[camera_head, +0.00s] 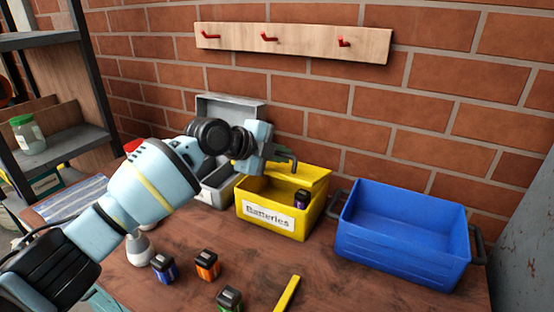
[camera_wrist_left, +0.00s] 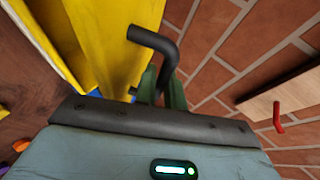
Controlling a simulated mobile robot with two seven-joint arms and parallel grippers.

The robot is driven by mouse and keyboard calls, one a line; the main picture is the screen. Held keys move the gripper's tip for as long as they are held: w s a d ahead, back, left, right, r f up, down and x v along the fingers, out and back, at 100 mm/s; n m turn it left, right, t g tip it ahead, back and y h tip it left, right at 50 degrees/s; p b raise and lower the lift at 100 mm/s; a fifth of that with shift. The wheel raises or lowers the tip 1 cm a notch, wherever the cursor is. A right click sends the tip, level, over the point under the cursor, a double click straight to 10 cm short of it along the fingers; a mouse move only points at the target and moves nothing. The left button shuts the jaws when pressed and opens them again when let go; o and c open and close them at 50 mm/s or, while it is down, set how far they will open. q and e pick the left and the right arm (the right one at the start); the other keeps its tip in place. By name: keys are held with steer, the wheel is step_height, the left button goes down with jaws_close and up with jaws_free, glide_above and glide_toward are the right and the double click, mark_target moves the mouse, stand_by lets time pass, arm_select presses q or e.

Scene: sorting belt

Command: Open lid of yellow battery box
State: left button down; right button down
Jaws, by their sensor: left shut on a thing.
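The yellow battery box (camera_head: 318,216), labelled "Batteries", stands on the table near the brick wall. Its lid (camera_head: 315,178) is raised at the back, partly hidden by my gripper, and the inside shows. A dark battery (camera_head: 301,199) is inside. My left gripper (camera_head: 280,160) is above the back of the box, shut on the black bent lid handle (camera_head: 292,161). In the left wrist view the handle (camera_wrist_left: 155,45) sits between the fingers (camera_wrist_left: 163,90), beside the yellow lid (camera_wrist_left: 115,40). My right gripper is not in view.
A blue bin (camera_head: 400,235) stands to the right. A grey box (camera_head: 215,190) with a raised lid is on the left, partly behind my arm. Loose batteries (camera_head: 207,265) and a yellow strip (camera_head: 287,294) lie in front. A hook rail (camera_head: 300,41) is on the wall.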

mark_target(284, 166)
arm_select(q)
steer(key=shift+w+d+r+g+y, duration=0.3)
steer(key=shift+w+r+g, duration=0.2)
steer(key=shift+w+r, duration=0.25)
steer(key=shift+w+d+r, duration=0.15)
steer(key=shift+w+r, duration=0.25)
steer(key=shift+r, duration=0.05)
steer(key=c, duration=1.8)
jaws_free()
steer(key=shift+r, duration=0.1)
steer(key=shift+v, duration=3.85)
